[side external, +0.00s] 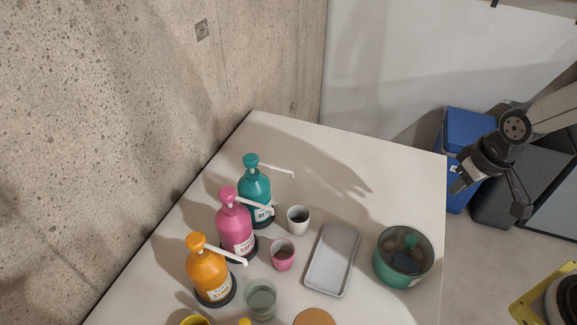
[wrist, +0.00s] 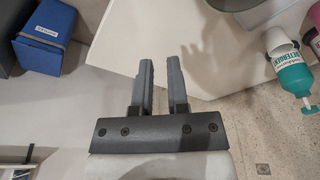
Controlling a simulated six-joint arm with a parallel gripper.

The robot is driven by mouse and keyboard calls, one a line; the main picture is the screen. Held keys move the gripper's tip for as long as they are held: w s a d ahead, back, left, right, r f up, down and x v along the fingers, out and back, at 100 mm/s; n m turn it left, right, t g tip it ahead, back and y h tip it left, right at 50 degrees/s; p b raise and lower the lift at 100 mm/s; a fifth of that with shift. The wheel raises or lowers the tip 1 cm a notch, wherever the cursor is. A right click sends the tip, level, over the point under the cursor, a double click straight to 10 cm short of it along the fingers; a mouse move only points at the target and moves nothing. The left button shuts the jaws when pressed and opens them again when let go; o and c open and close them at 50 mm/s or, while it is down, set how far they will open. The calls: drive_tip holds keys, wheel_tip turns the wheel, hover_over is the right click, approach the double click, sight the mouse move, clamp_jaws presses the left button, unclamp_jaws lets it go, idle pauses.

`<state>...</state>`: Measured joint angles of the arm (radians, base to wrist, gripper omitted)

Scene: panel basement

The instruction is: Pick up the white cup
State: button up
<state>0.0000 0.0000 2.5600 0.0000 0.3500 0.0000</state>
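The white cup (side external: 298,220) stands upright on the pale table, just right of the teal pump bottle (side external: 254,186); its inside looks dark. In the wrist view the white cup (wrist: 277,42) shows at the upper right, beside the teal bottle (wrist: 293,76). My gripper (side external: 487,198) is off the table's right edge, well to the right of the cup. In the wrist view the two fingers of my gripper (wrist: 160,62) are apart with nothing between them.
A pink bottle (side external: 236,234), an orange bottle (side external: 210,274), a pink cup (side external: 283,257) and a clear glass (side external: 261,300) stand near the cup. A grey tray (side external: 314,285) and green pot (side external: 396,274) are to the right. The table's far part is clear. Blue bins (side external: 467,130) stand beyond.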

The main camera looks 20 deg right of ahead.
drive_tip(key=o, duration=1)
drive_tip(key=shift+c, duration=0.2)
drive_tip(key=shift+w+a+f+m+g+y, duration=0.25)
drive_tip(key=shift+w+a+f+m+y, duration=0.5)
drive_tip(key=shift+w+a+f+m, duration=1.95)
drive_tip(key=shift+w+a+f+m+g+y, duration=0.2)
drive_tip(key=shift+w+a+f+m+y, duration=0.65)
drive_tip(key=shift+w+a+m, duration=2.7)
drive_tip(key=shift+w+a+f+m+g+y, duration=0.45)
drive_tip(key=shift+w+a+f+m, duration=1.2)
drive_tip(key=shift+a+m, duration=3.15)
drive_tip(key=a+n, duration=0.3)
drive_tip(key=shift+s+f, duration=0.25)
drive_tip(key=shift+f, duration=0.05)
